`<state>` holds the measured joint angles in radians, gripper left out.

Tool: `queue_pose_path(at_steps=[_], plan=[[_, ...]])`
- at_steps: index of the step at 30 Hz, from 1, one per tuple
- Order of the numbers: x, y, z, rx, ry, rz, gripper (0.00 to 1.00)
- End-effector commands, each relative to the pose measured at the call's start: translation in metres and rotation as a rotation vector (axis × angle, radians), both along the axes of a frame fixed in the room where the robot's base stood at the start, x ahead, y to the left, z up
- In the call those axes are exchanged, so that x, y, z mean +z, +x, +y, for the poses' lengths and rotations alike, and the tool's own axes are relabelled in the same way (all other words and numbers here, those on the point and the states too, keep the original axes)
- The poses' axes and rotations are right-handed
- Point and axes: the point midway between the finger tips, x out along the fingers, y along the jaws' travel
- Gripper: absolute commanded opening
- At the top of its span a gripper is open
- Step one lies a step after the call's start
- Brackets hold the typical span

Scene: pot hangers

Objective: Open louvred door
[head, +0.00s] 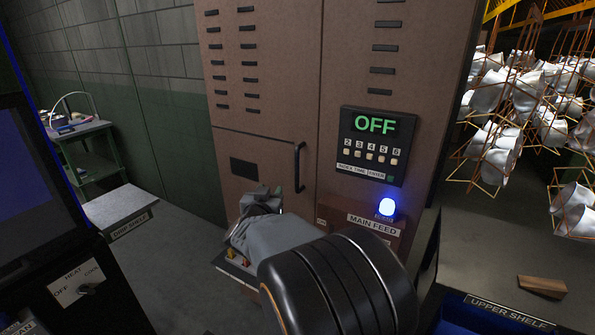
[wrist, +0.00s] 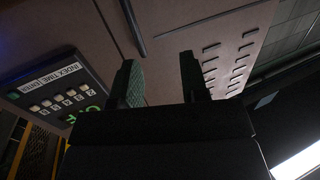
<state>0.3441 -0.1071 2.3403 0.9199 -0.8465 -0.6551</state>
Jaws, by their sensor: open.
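The brown louvred front (head: 262,75) stands upright, with rows of short dark slots. It looks shut, flush with the cabinet face. A black vertical bar handle (head: 298,167) sits just below a horizontal seam, near the right edge of the lower panel. In the wrist view the picture is turned over; the louvre slots (wrist: 226,70) lie right of the fingers and a dark bar, likely the handle (wrist: 133,27), lies above them. My gripper (wrist: 161,82) is open and empty, apart from the handle. In the head view my arm hides part of the lower panel.
A control panel (head: 373,143) reading OFF is right of the handle. A lit blue lamp (head: 387,207) sits above the MAIN FEED label. A drip shelf (head: 115,207) and a HEAT knob (head: 86,288) are left. White pots (head: 490,90) hang at right. A wooden wedge (head: 541,286) lies lower right.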

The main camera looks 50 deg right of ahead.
Motion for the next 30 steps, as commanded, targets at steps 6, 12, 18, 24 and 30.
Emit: queue_pose_path(at_steps=[6, 12, 18, 24, 30], plan=[[0.001, -0.015, -0.031, -0.144, -0.052, -0.003, 0.41], [0.002, -0.003, -0.062, -0.155, -0.056, -0.004, 0.41], [0.002, 0.014, -0.098, -0.153, -0.054, -0.004, 0.41], [0.002, 0.027, -0.126, -0.151, -0.053, -0.004, 0.41], [0.002, 0.036, -0.143, -0.150, -0.054, -0.004, 0.41]])
